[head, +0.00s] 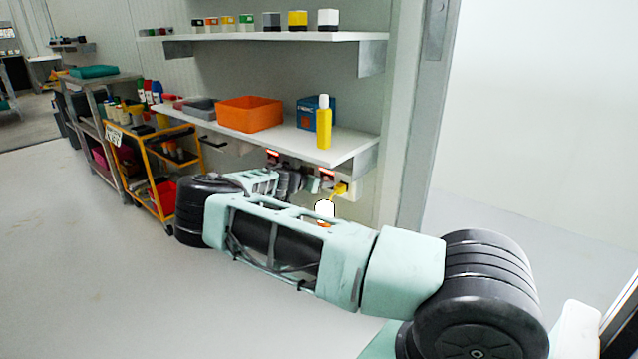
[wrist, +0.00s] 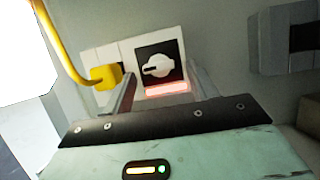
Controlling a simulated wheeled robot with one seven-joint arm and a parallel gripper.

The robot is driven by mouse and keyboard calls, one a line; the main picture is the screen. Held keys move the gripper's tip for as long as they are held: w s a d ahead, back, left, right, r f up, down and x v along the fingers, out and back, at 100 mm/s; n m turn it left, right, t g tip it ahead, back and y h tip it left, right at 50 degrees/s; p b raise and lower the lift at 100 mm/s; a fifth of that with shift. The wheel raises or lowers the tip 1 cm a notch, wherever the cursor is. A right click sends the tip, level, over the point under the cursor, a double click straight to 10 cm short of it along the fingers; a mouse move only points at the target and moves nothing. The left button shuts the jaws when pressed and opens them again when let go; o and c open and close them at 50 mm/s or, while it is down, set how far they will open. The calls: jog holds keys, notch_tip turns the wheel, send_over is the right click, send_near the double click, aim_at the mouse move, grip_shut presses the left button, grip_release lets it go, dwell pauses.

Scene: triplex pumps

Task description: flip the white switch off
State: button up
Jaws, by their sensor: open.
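The white switch (wrist: 158,66) is a round knob with a bar grip on a black square plate, set in a pale wall panel. In the wrist view its bar lies nearly level, slightly tilted. A red-lit strip (wrist: 167,88) glows just below it there. My gripper (wrist: 162,76) is open, with one finger on each side of the switch and nothing between them but the view of it. I cannot tell whether the fingers touch it. In the head view my arm reaches under the shelf to the wall units, and the knob is not clear there.
A yellow plug (wrist: 105,77) with a cable is close to the left finger in the wrist view. A second wall unit (wrist: 287,40) is at right. Above my arm, a shelf (head: 350,147) holds a yellow bottle (head: 324,125) and an orange bin (head: 249,114). An orange cart (head: 152,150) stands left.

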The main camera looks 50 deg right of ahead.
jog(key=c, duration=1)
jog(key=shift+w+f+n+g+h+b, duration=0.3)
jog(key=shift+n+g+h+b, duration=0.6)
jog(key=shift+n, duration=1.3)
jog(key=shift+w+f+n+g+h+b, duration=0.3)
jog(key=shift+n+g+b, duration=1.05)
jog(key=shift+n, duration=0.85)
jog(key=shift+w+f+n+g+h+b, duration=0.3)
jog(key=shift+n+g+h+b, duration=0.65)
jog(key=shift+n, duration=1.25)
jog(key=shift+r+y, duration=0.1)
jog(key=shift+y, duration=0.15)
jog(key=shift+a, duration=0.1)
